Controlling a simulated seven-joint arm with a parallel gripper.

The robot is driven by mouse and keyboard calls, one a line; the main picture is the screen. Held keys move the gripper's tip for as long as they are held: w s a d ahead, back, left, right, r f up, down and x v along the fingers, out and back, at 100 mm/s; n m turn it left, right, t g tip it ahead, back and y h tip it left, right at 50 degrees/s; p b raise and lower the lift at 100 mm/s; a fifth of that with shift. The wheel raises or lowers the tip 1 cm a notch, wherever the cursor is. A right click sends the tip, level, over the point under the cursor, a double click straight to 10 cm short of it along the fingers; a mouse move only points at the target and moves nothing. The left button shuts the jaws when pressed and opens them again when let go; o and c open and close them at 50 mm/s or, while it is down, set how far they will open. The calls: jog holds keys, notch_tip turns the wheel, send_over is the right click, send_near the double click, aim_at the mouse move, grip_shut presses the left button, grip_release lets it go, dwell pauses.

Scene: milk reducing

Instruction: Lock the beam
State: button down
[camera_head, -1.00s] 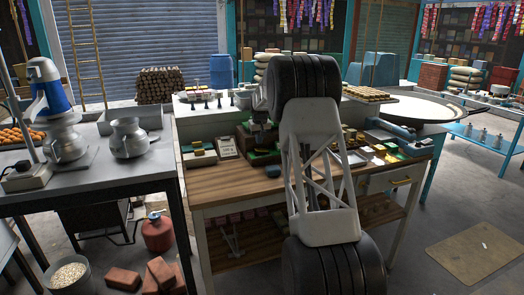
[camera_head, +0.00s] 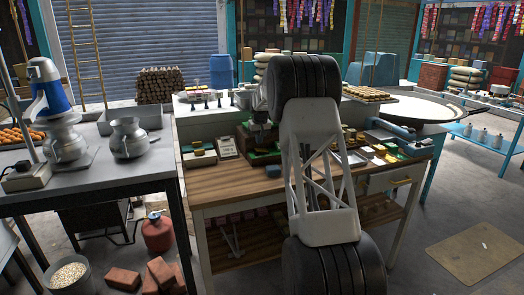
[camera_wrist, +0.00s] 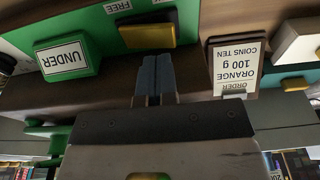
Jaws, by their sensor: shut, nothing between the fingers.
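In the wrist view my gripper (camera_wrist: 155,75) is shut and empty, its two blue-grey fingertips side by side. They point at a yellow-faced block (camera_wrist: 148,35) with dark sides on a green panel (camera_wrist: 100,33). The fingertips appear just short of this block; contact cannot be told. A white label reading "FREE" (camera_wrist: 130,5) lies beyond the block, partly cut off. A green block labelled "UNDER" (camera_wrist: 62,56) is to the left. No beam can be clearly made out. In the head view my gripper (camera_head: 258,138) is low over the bench, and my arm hides much there.
An order card (camera_wrist: 237,68) reading "100 g orange coins ten" stands right of my fingers; it also shows in the head view (camera_head: 228,146).

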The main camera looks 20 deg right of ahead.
aim_at(259, 149)
jog(key=shift+f, duration=1.75)
dwell(1.9)
jog(key=shift+r, duration=3.55)
